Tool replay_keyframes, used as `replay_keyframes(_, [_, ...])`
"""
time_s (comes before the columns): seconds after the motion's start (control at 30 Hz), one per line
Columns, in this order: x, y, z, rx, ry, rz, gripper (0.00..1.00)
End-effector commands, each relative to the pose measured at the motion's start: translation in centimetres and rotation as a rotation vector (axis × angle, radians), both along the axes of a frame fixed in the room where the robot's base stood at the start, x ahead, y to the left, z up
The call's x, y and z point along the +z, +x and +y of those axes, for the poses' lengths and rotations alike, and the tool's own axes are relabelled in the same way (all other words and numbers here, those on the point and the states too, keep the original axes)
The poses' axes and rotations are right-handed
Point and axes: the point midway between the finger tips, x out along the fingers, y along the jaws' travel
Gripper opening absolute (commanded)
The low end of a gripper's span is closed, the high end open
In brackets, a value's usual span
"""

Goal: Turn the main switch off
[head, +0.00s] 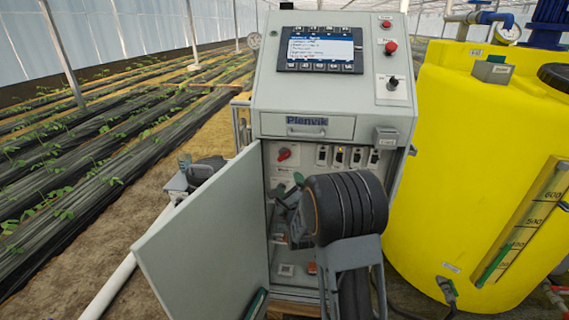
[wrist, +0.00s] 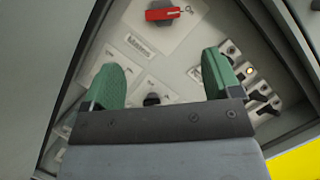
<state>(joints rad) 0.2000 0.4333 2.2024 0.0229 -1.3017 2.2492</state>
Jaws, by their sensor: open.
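The main switch (head: 284,154) is a red rotary knob on a light plate inside the open cabinet, left of a row of breakers. In the wrist view the red knob (wrist: 163,13) is at the top edge, its handle lying across the picture with one end toward the "On" mark. My gripper (wrist: 162,75) is open and empty, its two green fingers apart. In the wrist view the knob appears beyond the fingertips, and I see no contact. In the head view my arm hides most of the gripper.
The open cabinet door (head: 205,235) stands to the left of my arm. Several breakers (head: 340,157) sit right of the switch, and a small black knob (wrist: 152,99) shows between the fingers. A yellow tank (head: 450,160) stands close on the right.

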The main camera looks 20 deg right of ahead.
Motion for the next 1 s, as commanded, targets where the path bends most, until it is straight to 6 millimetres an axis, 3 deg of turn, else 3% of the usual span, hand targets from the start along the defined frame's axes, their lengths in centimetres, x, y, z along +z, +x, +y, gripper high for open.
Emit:
replay_keyframes(0.17, [0.0,1.1,-0.6,0.007,0.045,-0.049,0.84])
replay_keyframes(0.7, [2.8,10.2,-2.8,0.008,0.045,-0.051,0.84])
replay_keyframes(1.0, [3.3,12.5,-3.3,0.007,0.044,-0.049,0.84])
